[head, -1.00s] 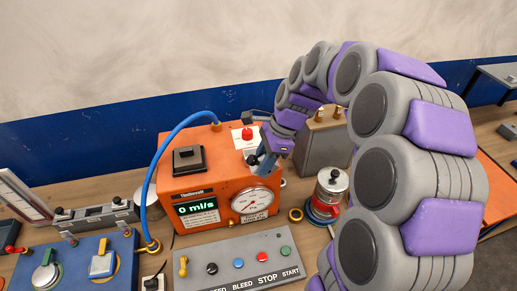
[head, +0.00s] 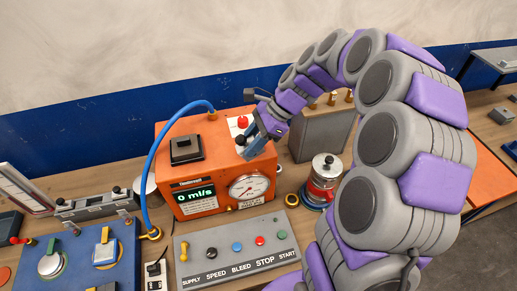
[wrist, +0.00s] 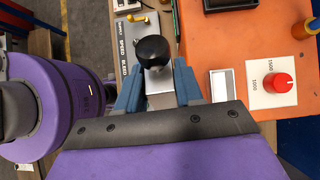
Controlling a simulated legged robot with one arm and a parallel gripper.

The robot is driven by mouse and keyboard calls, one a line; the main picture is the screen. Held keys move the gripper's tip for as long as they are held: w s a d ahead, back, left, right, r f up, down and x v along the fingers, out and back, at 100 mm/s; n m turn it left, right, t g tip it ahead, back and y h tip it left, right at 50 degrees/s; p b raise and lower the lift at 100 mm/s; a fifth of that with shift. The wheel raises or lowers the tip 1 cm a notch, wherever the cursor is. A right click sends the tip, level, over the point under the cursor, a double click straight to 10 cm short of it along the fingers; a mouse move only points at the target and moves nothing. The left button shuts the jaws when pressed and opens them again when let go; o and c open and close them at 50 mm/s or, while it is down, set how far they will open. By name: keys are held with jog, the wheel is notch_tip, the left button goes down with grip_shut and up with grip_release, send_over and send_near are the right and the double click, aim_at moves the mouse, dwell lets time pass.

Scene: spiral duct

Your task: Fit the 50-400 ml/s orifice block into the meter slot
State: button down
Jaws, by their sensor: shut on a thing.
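The orange meter (head: 185,207) stands on the bench with a green "0 ml/s" display and a round dial. My gripper (head: 256,147) is at the upper right of the meter, near its top edge. In the wrist view my gripper (wrist: 158,90) is shut on a silver block (wrist: 160,88) with a black knob (wrist: 152,50). The held block's range label cannot be read. The block appears beside the meter's orange edge in that view. Whether it touches the meter or lies over a slot cannot be told.
A red knob (wrist: 282,87) sits on a white plate on the meter. A black square piece (head: 187,148) is on its top left. A blue hose (head: 150,180) arches left of it.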

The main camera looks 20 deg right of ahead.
jog(key=w+d+r+y+p, duration=0.1)
jog(key=w+d+y+p, duration=0.3)
jog(key=w, duration=0.6)
jog(key=shift+y+p, duration=0.45)
jog(key=shift+y, duration=0.45)
jog(key=shift+r, duration=0.1)
jog(key=shift+a+r+p, duration=0.1)
jog(key=shift+p, duration=0.35)
jog(key=shift+f+b, duration=0.85)
jog(key=shift+f, duration=2.2)
jog(key=shift+r+p, duration=0.1)
jog(key=shift+p, duration=0.65)
jog(key=shift+f+b, duration=0.55)
jog(key=shift+f, duration=1.35)
jog(key=c, duration=0.6)
grip_release()
jog(key=shift+c, duration=0.2)
